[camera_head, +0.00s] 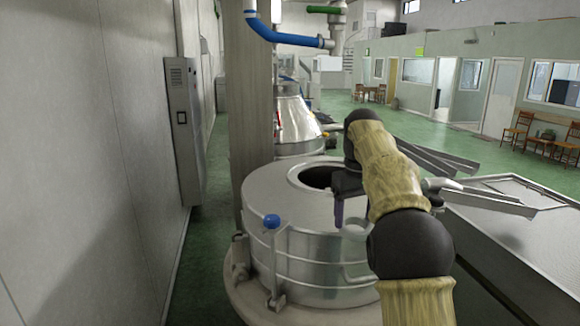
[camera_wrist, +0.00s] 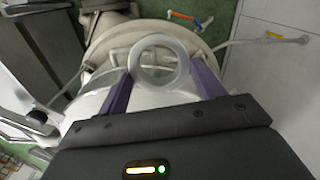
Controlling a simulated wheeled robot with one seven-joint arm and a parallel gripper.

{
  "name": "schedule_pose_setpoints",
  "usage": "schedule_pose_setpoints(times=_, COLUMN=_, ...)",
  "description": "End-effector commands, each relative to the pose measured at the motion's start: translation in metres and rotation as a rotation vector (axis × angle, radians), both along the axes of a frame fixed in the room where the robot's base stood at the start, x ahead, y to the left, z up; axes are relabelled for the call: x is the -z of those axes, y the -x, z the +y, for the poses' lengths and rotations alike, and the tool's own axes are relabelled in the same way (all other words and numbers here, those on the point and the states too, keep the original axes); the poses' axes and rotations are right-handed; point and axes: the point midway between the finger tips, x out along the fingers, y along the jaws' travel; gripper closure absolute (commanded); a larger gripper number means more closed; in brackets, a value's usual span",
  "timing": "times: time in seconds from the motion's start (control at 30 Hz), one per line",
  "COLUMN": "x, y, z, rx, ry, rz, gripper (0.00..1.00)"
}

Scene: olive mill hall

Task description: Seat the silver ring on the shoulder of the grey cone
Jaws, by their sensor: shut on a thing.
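My gripper (camera_head: 343,212) is over the near side of the large round steel vessel in the head view, partly hidden by my forearm. In the wrist view its two purple fingers (camera_wrist: 161,80) are shut on the silver ring (camera_wrist: 158,84), one finger on each side. The ring's round opening faces the wrist camera. In the head view a pale piece beside the finger looks like part of the ring (camera_head: 355,231). A grey metal cone (camera_head: 294,119) stands behind the round vessel, well away from the gripper. I cannot tell whether it is the task's cone.
The round steel vessel (camera_head: 300,233) has a dark opening in its top and a blue knob (camera_head: 272,221). A wooden post (camera_head: 250,100) rises behind it. A long steel trough (camera_head: 520,225) lies to the right. A wall cabinet (camera_head: 183,125) is at the left.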

Motion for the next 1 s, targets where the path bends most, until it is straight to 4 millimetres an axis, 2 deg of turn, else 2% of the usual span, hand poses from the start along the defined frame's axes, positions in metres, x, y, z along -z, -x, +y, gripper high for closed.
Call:
schedule_pose_setpoints(times=0.33, x=0.019, y=0.006, z=0.0, rx=0.013, ry=0.0, rz=0.001, gripper=0.79)
schedule_pose_setpoints(times=0.53, x=0.048, y=0.013, z=0.0, rx=0.033, ry=0.0, rz=0.004, gripper=0.79)
schedule_pose_setpoints(times=0.77, x=0.103, y=0.027, z=0.0, rx=0.073, ry=0.0, rz=0.006, gripper=0.79)
schedule_pose_setpoints(times=0.97, x=0.165, y=0.043, z=-0.001, rx=0.118, ry=0.001, rz=0.008, gripper=0.79)
schedule_pose_setpoints(times=1.0, x=0.181, y=0.046, z=-0.001, rx=0.129, ry=0.0, rz=0.01, gripper=0.79)
